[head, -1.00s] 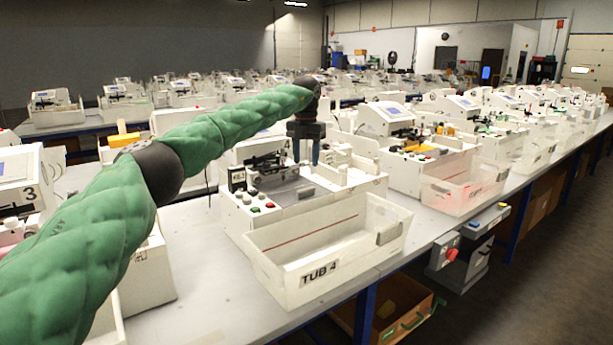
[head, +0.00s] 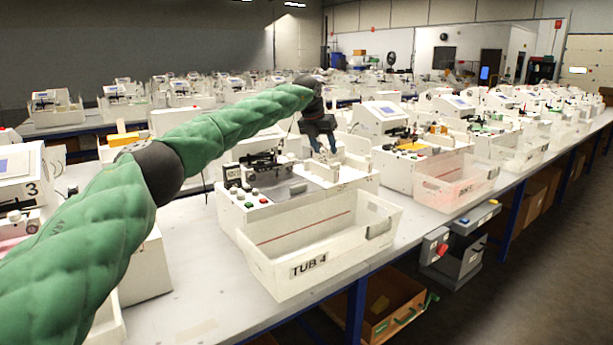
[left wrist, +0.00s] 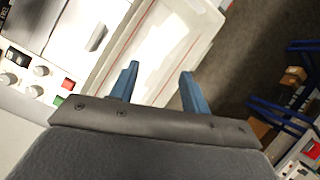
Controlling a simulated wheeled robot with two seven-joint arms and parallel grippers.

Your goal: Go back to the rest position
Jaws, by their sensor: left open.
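My left arm, in a green quilted sleeve, reaches in from the left in the head view. Its gripper (head: 324,143) hangs over the back right part of the white plotter station behind TUB 4. In the left wrist view the two blue fingers (left wrist: 160,92) stand apart with nothing between them. The white tub labelled TUB 4 (head: 310,262) stands in front of the station on the table, and its inside looks empty. The station (head: 228,212) has several knobs and buttons on its front. My right gripper does not show.
The long grey table (head: 200,290) carries a row of similar stations. Another tub (head: 455,190) stands to the right. The aisle at right is clear.

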